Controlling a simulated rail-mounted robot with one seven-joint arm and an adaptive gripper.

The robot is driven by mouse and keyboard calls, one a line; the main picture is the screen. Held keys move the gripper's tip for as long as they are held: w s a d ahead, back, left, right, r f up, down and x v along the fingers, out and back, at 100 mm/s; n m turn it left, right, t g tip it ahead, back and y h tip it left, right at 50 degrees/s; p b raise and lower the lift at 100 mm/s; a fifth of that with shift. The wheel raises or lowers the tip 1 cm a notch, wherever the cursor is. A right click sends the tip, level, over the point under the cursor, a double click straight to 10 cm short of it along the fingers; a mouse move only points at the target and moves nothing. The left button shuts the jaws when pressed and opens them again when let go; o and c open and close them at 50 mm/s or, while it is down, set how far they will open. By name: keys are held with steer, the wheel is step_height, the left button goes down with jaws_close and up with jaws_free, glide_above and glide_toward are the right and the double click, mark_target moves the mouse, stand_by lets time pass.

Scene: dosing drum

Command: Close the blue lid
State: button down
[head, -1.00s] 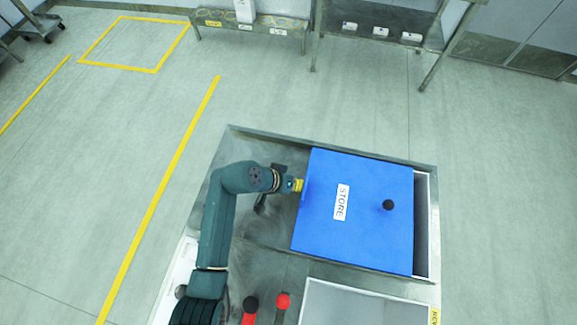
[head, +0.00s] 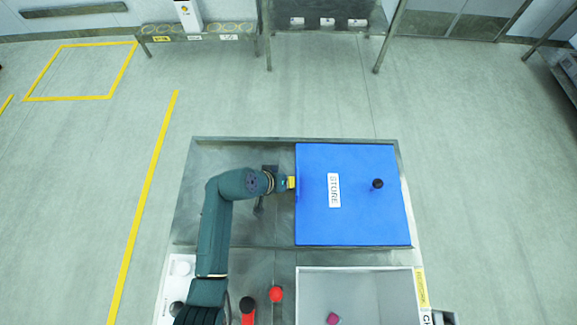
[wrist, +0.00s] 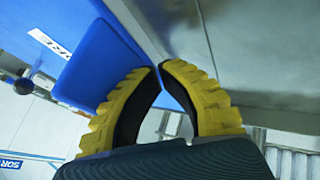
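The blue lid (head: 352,215) lies flat over the compartment at the right of the metal bench in the head view. It bears a "STORE" label and a black knob (head: 377,184). Its right edge lies close to the bench's right rim. My gripper (head: 292,183) is at the lid's left edge, its yellow fingers appearing to touch it. In the wrist view my gripper (wrist: 158,67) has its fingertips together with nothing seen between them, beside the blue lid's edge (wrist: 105,65). The exact contact is hidden.
A pale open bin (head: 385,283) holding a magenta block (head: 333,319) stands in front of the lid. A red-knobbed lever (head: 276,294) and a black-knobbed lever (head: 247,305) stand near my arm. The bench surface (head: 215,160) left of the lid is bare.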

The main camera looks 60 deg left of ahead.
steer(key=s+a, duration=0.2)
steer(key=s, duration=0.1)
steer(key=shift+s+r+p, duration=0.1)
steer(key=shift+p, duration=0.25)
steer(key=p+v, duration=0.1)
steer(key=v, duration=0.8)
steer(key=shift+s+r, duration=0.3)
